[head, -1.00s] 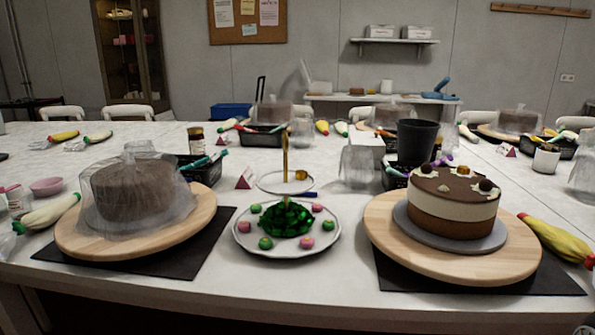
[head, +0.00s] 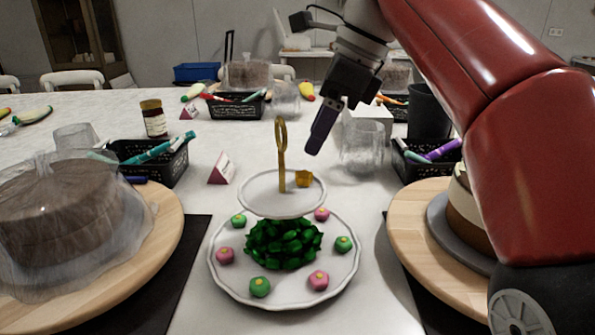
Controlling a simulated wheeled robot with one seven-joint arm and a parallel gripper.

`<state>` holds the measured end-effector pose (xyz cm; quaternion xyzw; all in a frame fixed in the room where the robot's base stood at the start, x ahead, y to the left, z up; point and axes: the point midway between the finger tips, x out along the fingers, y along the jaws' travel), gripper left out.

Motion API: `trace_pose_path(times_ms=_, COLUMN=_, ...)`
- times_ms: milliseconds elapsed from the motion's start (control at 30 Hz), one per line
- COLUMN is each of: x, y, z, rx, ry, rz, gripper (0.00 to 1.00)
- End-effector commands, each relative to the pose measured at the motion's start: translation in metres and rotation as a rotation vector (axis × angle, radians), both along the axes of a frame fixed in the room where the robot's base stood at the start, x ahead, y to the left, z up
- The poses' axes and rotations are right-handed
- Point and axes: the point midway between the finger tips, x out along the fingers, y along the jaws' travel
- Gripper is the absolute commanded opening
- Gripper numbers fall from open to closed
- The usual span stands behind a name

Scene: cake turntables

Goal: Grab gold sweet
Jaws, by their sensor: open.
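The gold sweet (head: 304,178) sits on the small white upper tier (head: 262,199) of a cake stand, just right of its gold handle (head: 282,150). The lower plate (head: 222,281) holds a heap of green sweets (head: 283,243) ringed by pink and green sweets. My gripper (head: 320,140) hangs above and slightly behind the upper tier, up and to the right of the gold sweet, apart from it. It points downward, open, with nothing seen in it. The gap between its fingers is hard to see from this side.
A covered cake (head: 60,215) on a wooden turntable (head: 165,215) stands at left. Another turntable (head: 405,225) with a cake (head: 463,210) is at right, partly hidden by my arm. Black baskets of pens (head: 160,165), a small sign (head: 222,168) and a clear cup (head: 362,150) stand behind.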

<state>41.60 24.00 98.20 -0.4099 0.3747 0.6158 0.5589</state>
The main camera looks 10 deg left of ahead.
Motion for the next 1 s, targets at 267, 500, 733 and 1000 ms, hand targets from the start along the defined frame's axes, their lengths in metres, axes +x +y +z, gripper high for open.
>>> trace_pose_path(times_ms=267, x=0.004, y=0.009, z=-0.037, rx=-0.001, ry=0.000, rz=0.002, gripper=0.51)
trace_pose_path(times_ms=500, x=0.006, y=0.017, z=-0.064, rx=-0.001, ry=-0.003, rz=0.003, gripper=0.51)
trace_pose_path(times_ms=733, x=0.006, y=0.019, z=-0.067, rx=-0.002, ry=0.000, rz=0.002, gripper=0.51)
trace_pose_path(times_ms=1000, x=0.006, y=0.019, z=-0.069, rx=-0.004, ry=0.003, rz=0.004, gripper=0.23)
